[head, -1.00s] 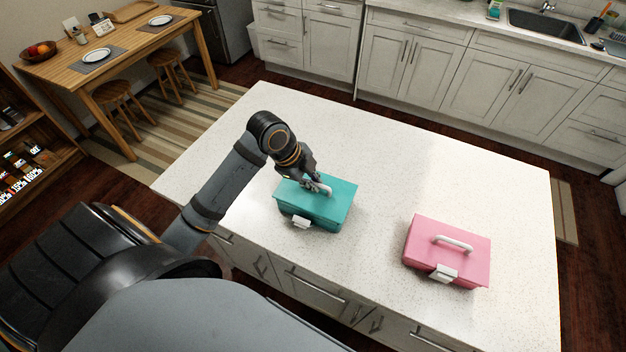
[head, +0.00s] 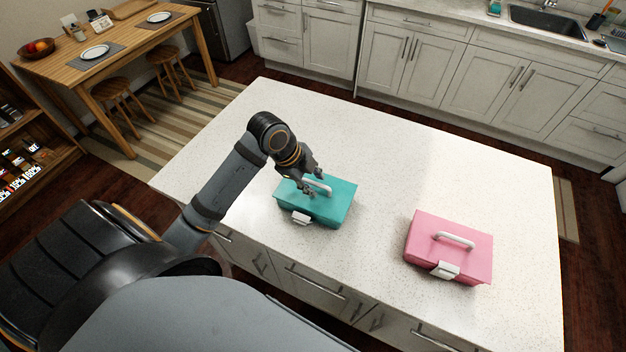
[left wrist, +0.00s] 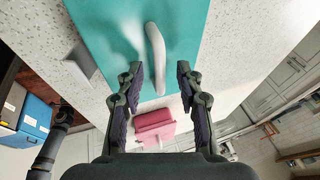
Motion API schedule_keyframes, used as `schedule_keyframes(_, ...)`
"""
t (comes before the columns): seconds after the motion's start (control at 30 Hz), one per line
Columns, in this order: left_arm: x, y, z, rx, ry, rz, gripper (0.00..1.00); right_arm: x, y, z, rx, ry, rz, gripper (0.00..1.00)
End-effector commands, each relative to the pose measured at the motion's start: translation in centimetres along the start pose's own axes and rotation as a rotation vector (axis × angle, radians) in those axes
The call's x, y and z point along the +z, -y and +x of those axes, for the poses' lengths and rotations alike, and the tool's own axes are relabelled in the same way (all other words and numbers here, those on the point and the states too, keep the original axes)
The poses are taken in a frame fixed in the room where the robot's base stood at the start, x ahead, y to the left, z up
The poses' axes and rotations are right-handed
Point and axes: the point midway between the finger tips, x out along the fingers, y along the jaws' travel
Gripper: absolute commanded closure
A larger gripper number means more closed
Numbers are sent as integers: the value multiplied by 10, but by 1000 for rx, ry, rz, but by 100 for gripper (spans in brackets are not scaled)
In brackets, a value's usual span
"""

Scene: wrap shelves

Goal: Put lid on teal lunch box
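The teal lunch box (head: 327,207) stands on the white counter, with its teal lid on top and a white latch (head: 301,218) at the front. The lid's white handle (head: 318,183) shows beside my left gripper (head: 314,184). In the left wrist view, the teal lid (left wrist: 190,30) fills the top, and the handle (left wrist: 157,60) lies just ahead of the fingertips. My left gripper (left wrist: 158,75) is open, its fingers apart with nothing gripped between them. My right gripper is in neither view.
A closed pink lunch box (head: 448,247) stands on the counter (head: 400,160) to the right; it also shows in the left wrist view (left wrist: 155,122). The counter between and behind the boxes is clear. A wooden table (head: 130,45) stands at far left.

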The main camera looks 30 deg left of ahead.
Motion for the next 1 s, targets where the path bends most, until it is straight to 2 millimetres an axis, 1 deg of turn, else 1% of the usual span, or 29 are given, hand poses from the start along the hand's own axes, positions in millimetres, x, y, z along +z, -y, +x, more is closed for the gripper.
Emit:
schedule_keyframes(0.17, 0, 0, 0, 0, 1, 0, 64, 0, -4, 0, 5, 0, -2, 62)
schedule_keyframes(0.27, 1, 1, -6, -2, 4, 2, 64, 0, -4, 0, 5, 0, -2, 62)
schedule_keyframes(0.6, 2, 1, -56, -2, 8, 5, 64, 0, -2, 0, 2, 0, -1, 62)
schedule_keyframes(0.8, 1, 0, -71, -2, 4, 3, 64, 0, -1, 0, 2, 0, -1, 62)
schedule_keyframes(1.0, 0, 0, -75, 0, 0, 0, 64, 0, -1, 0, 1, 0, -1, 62)
